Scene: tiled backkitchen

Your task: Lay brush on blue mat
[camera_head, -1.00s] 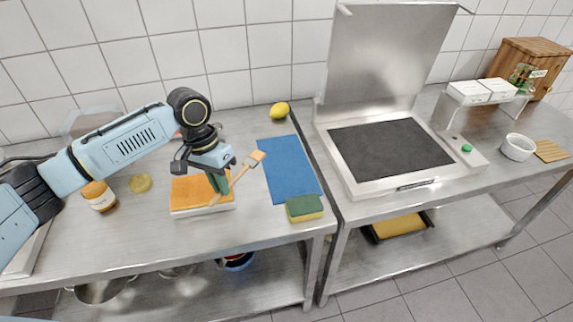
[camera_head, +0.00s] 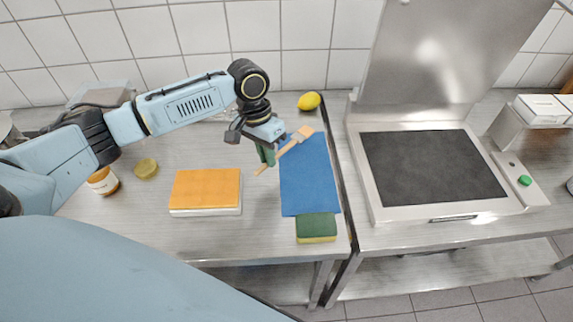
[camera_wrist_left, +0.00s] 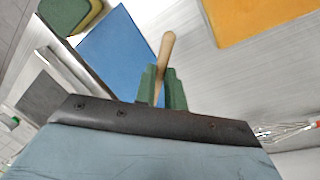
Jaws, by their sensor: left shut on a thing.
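The brush (camera_head: 293,144) has a light wooden handle and a pale orange head. My left gripper (camera_head: 268,157) is shut on its handle and holds it beside the blue mat's left edge, with the head over the mat's far part. In the left wrist view the brush handle (camera_wrist_left: 165,50) sticks out between the green fingers of the left gripper (camera_wrist_left: 161,84). The blue mat (camera_head: 308,185) lies flat on the steel table; it also shows in the left wrist view (camera_wrist_left: 122,52). My right gripper is not in view.
A green and yellow sponge (camera_head: 317,227) touches the mat's near end. A lemon (camera_head: 309,101) lies beyond it. An orange-topped block (camera_head: 206,190) sits to the left, with a jar (camera_head: 103,181) farther left. A griddle (camera_head: 432,168) stands on the right.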

